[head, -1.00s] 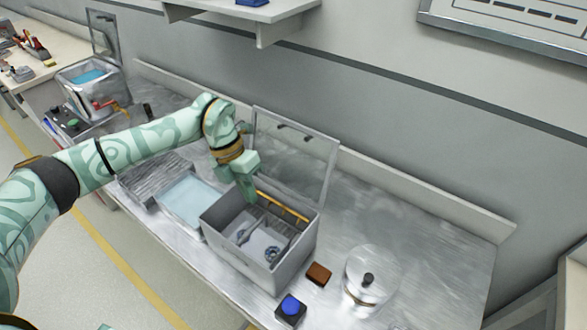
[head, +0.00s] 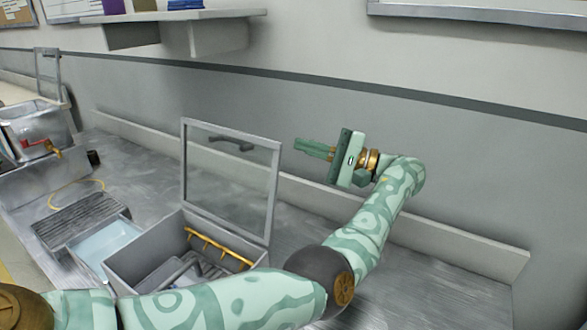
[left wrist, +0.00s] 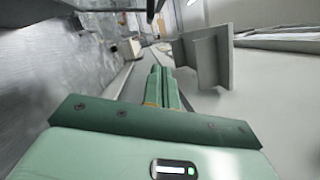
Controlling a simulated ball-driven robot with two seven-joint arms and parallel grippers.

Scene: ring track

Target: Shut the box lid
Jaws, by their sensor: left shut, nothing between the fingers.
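The grey box (head: 128,258) stands open on the metal bench in the head view. Its framed, see-through lid (head: 231,224) stands upright at the back edge, with a dark handle (head: 231,143) near the top. A yellow rack and grey items show inside the box; my arm hides its front right part. My left gripper (head: 302,149) is shut and empty, just right of the lid's top right corner, pointing left and apart from the lid. In the left wrist view its closed fingers (left wrist: 160,75) point away along the wall. My right gripper is not in view.
A wall shelf (head: 185,17) hangs above and behind the lid. A light blue tray (head: 103,248) lies left of the box. A second open container (head: 35,125) stands at the far left. A low ledge (head: 400,225) runs along the wall.

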